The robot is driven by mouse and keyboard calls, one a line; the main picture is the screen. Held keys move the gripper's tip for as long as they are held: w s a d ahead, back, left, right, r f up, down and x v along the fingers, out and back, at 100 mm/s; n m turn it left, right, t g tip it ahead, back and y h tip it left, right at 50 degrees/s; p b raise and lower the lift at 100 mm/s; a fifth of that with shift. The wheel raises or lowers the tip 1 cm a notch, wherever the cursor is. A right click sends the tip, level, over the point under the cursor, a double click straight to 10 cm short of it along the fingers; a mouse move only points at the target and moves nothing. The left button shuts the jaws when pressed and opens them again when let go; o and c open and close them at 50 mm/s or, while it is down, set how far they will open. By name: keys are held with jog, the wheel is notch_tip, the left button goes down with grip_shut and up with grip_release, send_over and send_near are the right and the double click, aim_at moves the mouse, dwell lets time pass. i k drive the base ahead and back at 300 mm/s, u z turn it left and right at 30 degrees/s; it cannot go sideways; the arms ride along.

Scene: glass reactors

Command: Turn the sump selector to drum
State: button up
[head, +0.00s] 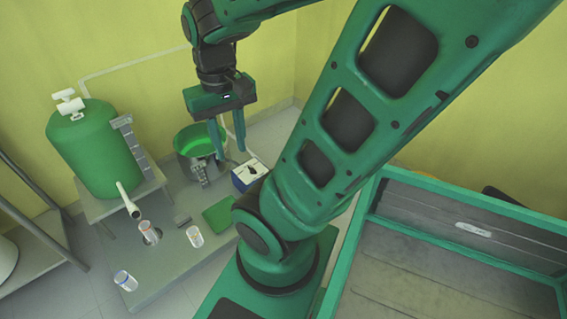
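My gripper (230,153) points down with its two green fingers apart and nothing visible between them. In the picture it lies just above and left of a small box with a white top and blue side (240,183). A dark knob or lever (252,169) sits on the box's top; this looks like the sump selector. Its labels and exact setting are too small to read. The fingers appear apart from the knob, but the height gap is hard to judge. The box's right side is close to my arm, which hides the area beyond.
A metal pot with a green inside (192,141) stands left of my gripper. A green tank (95,150) with a spout stands on a raised stand.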

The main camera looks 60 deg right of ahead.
aim_at(253, 171)
jog(key=z, duration=1.15)
jog(key=i, duration=1)
